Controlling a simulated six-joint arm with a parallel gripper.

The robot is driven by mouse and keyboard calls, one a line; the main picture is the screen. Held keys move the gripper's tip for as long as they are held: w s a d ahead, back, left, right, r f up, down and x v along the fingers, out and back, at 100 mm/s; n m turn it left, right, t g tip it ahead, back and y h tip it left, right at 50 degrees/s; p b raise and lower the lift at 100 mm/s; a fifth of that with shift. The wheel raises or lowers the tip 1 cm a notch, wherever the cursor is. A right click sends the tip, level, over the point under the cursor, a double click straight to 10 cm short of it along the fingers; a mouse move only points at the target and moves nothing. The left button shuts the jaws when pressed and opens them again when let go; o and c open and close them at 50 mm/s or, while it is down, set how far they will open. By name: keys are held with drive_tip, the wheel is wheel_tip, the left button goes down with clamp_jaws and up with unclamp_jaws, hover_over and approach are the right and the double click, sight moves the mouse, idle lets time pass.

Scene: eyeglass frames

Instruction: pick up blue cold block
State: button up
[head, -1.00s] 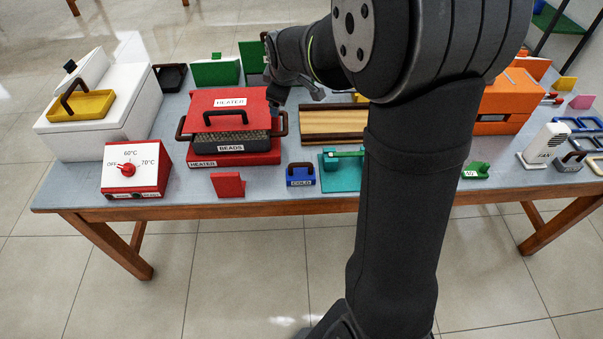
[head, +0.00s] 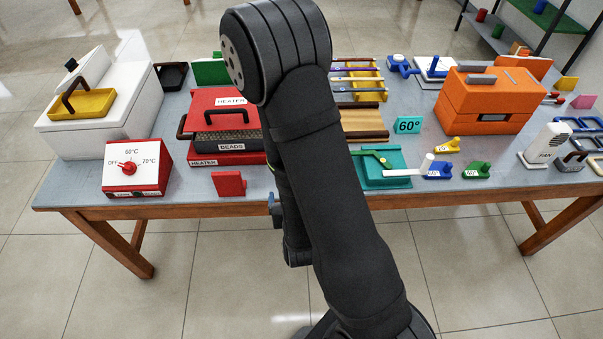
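The blue cold block is not clearly visible; my arm covers the part of the table front where it stood earlier, just right of the small red block (head: 229,184). A small blue-grey piece (head: 275,209) shows at the left edge of my arm, by the table's front edge; I cannot tell whether it belongs to my gripper or to something else. My gripper's fingertips are hidden behind the arm, so whether they are open or hold anything does not show.
On the grey table (head: 190,207), the red heater (head: 228,188) with beads stands left of my arm. A teal stand (head: 386,176) stands to the right, with blue (head: 439,171) and green (head: 477,171) pieces beyond it. The orange box (head: 490,100) is farther right.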

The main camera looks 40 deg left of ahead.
drive_tip(key=d+m+t, duration=0.1)
drive_tip(key=d, duration=0.4)
drive_tip(key=x, duration=1.1)
drive_tip(key=shift+w+a+r, duration=0.2)
drive_tip(key=shift+r, duration=0.15)
drive_tip(key=shift+x, duration=2.9)
drive_tip(key=shift+f, duration=0.1)
drive_tip(key=c, duration=0.9)
